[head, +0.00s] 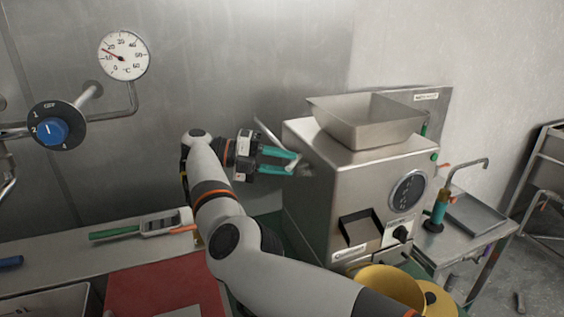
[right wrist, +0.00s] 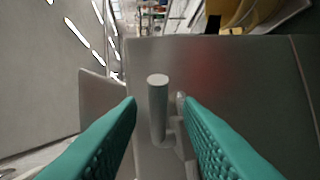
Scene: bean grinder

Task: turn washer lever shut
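A steel machine (head: 350,185) with a hopper stands right of centre in the head view. A small metal lever (right wrist: 158,110) sticks out from its side. In the right wrist view its round-ended handle stands between my two teal fingers, with a gap on each side. My right gripper (head: 294,161) is open at the machine's left side, its fingers pointing at the side panel; the gripper also shows in the right wrist view (right wrist: 159,112). In the head view the lever is mostly hidden by the fingers. My left gripper is not in view.
A yellow container (head: 390,283) stands in front of the machine. A red mat (head: 150,285) and a handheld device (head: 160,223) lie on the counter at left. A dial gauge (head: 124,55) and a blue knob (head: 52,131) are by the wall.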

